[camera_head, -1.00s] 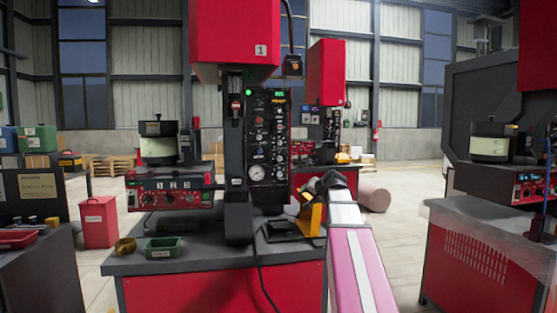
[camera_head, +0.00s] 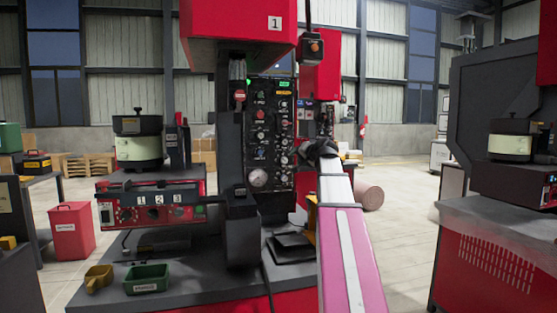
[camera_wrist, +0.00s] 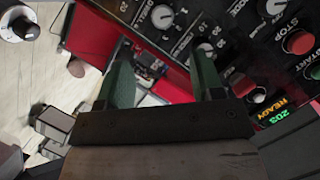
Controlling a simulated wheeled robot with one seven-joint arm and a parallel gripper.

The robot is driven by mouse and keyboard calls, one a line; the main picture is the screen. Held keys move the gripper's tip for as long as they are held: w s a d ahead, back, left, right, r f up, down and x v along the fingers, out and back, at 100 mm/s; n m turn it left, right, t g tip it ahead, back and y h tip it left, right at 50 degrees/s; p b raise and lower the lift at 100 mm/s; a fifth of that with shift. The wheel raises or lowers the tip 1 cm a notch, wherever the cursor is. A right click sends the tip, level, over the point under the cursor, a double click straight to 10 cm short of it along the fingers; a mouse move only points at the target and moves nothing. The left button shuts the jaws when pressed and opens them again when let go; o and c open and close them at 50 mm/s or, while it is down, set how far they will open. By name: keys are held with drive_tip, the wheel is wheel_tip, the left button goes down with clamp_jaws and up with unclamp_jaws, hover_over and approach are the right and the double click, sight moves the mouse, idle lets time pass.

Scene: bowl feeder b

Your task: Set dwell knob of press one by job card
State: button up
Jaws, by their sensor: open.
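Press one (camera_head: 245,25), red and marked 1, stands in the middle of the head view. Its black control panel (camera_head: 270,125) carries several knobs, a gauge and a green display. In the wrist view, the panel (camera_wrist: 215,18) runs along the top right, tilted. A white-capped knob (camera_wrist: 163,16) lies beyond my fingers, beside a label that looks like DWELL. Another knob (camera_wrist: 205,50) is near the right fingertip. My gripper (camera_wrist: 162,62) is open and empty, with green fingers apart, not visibly holding any knob. In the head view my gripper (camera_head: 318,150) is at the panel's right edge. I cannot make out a job card.
A red stop button (camera_wrist: 299,42) and a display (camera_wrist: 272,112) reading 203 READY sit right of my fingers. A bowl feeder (camera_head: 139,145) stands left of the press. A green bin (camera_head: 147,279) and a yellow scoop (camera_head: 98,277) lie on the bench (camera_head: 200,285).

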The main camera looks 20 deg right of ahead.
sight(286, 160)
drive_tip(key=x, duration=1.1)
drive_tip(key=shift+w+r, duration=0.2)
drive_tip(key=shift+c, duration=0.2)
drive_tip(key=c, duration=0.9)
